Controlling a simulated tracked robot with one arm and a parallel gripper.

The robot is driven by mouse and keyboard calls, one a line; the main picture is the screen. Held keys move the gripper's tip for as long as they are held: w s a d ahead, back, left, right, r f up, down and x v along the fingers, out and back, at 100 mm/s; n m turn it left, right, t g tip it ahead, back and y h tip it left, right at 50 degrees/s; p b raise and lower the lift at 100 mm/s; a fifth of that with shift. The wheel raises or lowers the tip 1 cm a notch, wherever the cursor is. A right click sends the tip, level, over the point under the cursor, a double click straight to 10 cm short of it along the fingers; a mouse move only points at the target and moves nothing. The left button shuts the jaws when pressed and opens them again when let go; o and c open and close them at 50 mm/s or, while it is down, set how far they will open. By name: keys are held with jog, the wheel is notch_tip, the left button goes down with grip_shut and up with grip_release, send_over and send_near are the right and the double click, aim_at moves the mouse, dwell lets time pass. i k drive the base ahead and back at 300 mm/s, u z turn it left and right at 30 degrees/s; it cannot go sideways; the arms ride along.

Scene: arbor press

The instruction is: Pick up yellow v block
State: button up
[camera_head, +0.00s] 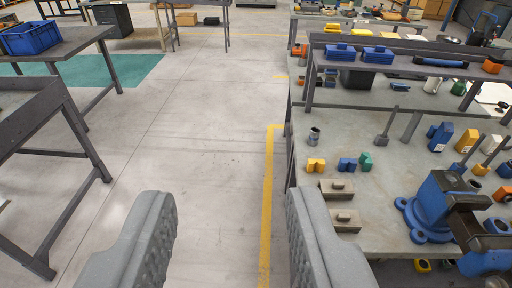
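A small yellow v block (315,166) with a notch in its top sits on the grey workbench (393,215) at the right, near the bench's left edge. A blue v block (347,164) and a green block (366,161) stand in a row to its right. My gripper (231,208) is open and empty, its two grey ribbed fingers wide apart at the bottom of the view. It is over the floor, left of the bench and apart from the yellow block.
Two grey-brown blocks (346,220) lie in front of the v blocks, and a small metal cylinder (314,135) stands behind. A blue vise (437,207) is at the right. A raised shelf (410,67) spans the bench's back. Dark tables stand left; the floor aisle (215,110) is clear.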

aim_at(318, 165)
jog(key=u, duration=0.15)
jog(key=i, duration=1.3)
jog(key=z, duration=0.6)
jog(key=i, duration=0.5)
jog(key=z, duration=0.4)
